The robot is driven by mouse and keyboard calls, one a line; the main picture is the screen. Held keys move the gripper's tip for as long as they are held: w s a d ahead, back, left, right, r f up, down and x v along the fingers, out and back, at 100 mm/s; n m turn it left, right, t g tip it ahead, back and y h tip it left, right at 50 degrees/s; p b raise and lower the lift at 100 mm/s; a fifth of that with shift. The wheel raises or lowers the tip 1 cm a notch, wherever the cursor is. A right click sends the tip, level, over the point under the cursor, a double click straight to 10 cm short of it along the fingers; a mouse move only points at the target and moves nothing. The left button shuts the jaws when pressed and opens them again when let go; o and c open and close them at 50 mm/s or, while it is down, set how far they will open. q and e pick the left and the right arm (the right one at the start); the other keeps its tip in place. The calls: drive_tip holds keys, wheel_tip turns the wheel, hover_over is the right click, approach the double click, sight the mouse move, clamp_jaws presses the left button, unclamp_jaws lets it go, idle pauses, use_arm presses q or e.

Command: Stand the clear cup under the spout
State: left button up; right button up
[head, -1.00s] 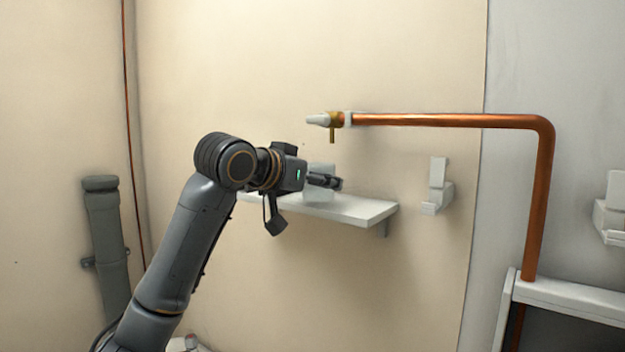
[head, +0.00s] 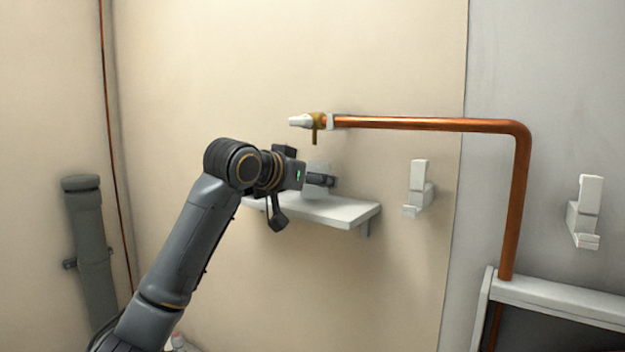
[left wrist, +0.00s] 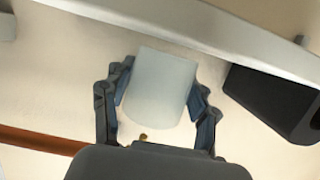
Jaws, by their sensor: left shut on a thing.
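The clear cup (head: 317,192) is pale and see-through, upright over the shelf in the head view, partly hidden by my left gripper (head: 326,180). In the left wrist view the cup (left wrist: 160,88) sits between the two fingers of my left gripper (left wrist: 162,100), which are shut on it. The brass spout (head: 315,135) points down above the cup, roughly in line with it in the head view. I cannot tell whether the cup touches the shelf or hangs just above it. My right gripper is not in view.
The white wall shelf (head: 350,213) is bare at its right end. A copper pipe (head: 420,124) runs right from the spout, then bends down. White wall brackets (head: 418,188) are right of the shelf. A grey pipe (head: 88,250) stands at left.

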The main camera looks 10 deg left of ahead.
use_arm(q)
drive_tip(key=shift+f, duration=0.1)
idle(0.3)
drive_tip(key=shift+f, duration=0.4)
drive_tip(key=o, duration=1.4)
drive_tip(key=shift+s, duration=0.1)
